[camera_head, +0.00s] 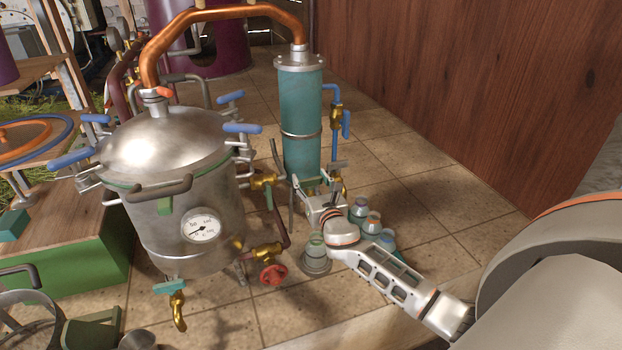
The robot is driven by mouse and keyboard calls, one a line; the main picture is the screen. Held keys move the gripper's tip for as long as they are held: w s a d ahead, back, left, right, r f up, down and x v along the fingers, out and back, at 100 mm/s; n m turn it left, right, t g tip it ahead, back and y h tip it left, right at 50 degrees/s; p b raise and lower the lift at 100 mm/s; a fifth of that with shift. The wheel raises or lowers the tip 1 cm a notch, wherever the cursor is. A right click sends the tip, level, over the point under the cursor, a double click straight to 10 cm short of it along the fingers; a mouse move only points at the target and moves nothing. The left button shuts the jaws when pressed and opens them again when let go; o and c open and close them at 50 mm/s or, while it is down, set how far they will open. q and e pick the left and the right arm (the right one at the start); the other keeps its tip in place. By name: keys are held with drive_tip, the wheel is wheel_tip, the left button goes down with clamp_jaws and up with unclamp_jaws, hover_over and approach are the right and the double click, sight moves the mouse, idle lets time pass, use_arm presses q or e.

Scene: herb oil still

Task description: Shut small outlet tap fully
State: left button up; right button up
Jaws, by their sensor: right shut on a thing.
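My right gripper (318,199) reaches in from the lower right to the foot of the teal condenser column (303,125). It is shut on a small part there, which I take to be the small outlet tap. The fingers hide most of that part, so I cannot tell how far the tap is turned. A thin green bar (311,183) shows just above the fingers. A small glass jar (315,247) stands on a grey round stand below the gripper. My left gripper is not in view.
A steel still pot (168,160) with blue-handled clamps and a gauge (201,228) stands left. A red handwheel (273,274) and brass tap (178,312) stick out low. Several small jars (372,224) crowd beside my right gripper. Tiles are clear toward the wooden wall (470,80).

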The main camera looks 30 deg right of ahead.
idle(0.3)
drive_tip(key=o, duration=1.1)
drive_tip(key=v, duration=1.2)
